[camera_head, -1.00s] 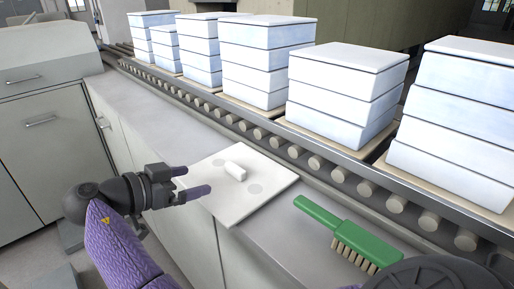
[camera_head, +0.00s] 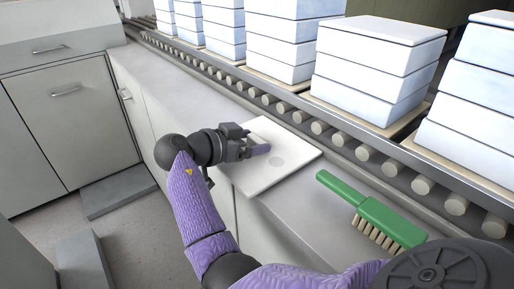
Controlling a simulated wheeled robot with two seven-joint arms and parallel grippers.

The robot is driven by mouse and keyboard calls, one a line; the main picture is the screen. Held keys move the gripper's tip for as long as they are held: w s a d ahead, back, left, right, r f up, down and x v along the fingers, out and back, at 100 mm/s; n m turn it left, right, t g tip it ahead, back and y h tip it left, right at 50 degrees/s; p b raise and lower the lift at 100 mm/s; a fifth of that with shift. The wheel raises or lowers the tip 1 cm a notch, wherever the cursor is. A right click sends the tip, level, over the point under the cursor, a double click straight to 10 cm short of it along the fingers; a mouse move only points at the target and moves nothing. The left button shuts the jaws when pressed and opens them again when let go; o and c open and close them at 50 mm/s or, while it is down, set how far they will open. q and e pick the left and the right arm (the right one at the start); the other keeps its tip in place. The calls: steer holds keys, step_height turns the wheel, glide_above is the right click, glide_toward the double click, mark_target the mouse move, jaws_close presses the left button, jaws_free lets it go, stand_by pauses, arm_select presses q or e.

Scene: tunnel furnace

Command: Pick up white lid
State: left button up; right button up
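The white lid (camera_head: 285,178) is a flat square plate with round grey spots, lying on the grey counter beside the conveyor. Its small white handle is mostly hidden by my gripper. The far finger is hard to make out, so I cannot tell whether the fingers have closed on the handle. My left gripper is out of view.
A green brush (camera_head: 375,215) with pale bristles lies on the counter right of the lid. Behind runs a roller conveyor (camera_head: 342,137) carrying stacks of white boxes (camera_head: 370,75). The counter (camera_head: 180,90) left of the lid is clear.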

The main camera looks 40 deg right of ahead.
jaws_close()
